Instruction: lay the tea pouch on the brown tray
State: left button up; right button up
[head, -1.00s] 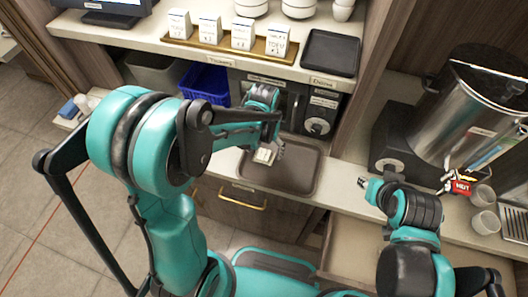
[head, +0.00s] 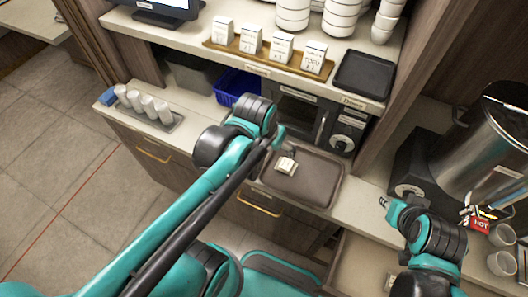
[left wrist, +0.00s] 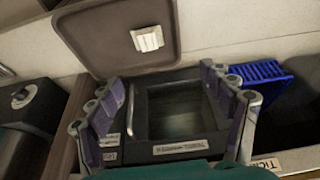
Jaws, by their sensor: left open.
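The tea pouch (head: 286,166), a small pale packet with dark print, lies on the brown tray (head: 318,185) toward its left back part. In the left wrist view the pouch (left wrist: 147,39) rests flat on the tray (left wrist: 88,40), beyond my fingertips and apart from them. My left gripper (left wrist: 160,76) is open and empty, with its fingers spread wide. In the head view my left gripper (head: 276,138) is at the tray's back left edge, partly hidden by its arm. My right gripper (head: 384,202) is right of the tray; its fingers are too small to read.
A shelf holds white boxes on a wooden tray (head: 238,50), a black tray (head: 364,75) and stacked cups. A blue bin (head: 236,84) stands below. A metal urn (head: 490,150) and cups are at right. Several canisters (head: 148,104) stand at left.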

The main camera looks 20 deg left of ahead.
pick_arm(q)
jog(key=shift+s+a+r+t, duration=0.1)
jog(key=shift+s+a+t, duration=0.15)
jog(key=shift+s+t, duration=0.3)
jog(key=shift+s+a+r+t, duration=0.1)
jog(key=shift+s+a+t, duration=0.1)
jog(key=shift+s+t, duration=0.35)
jog(key=shift+s+a+r+t, duration=0.1)
jog(key=shift+s+a+t, duration=0.2)
jog(key=shift+s, duration=0.45)
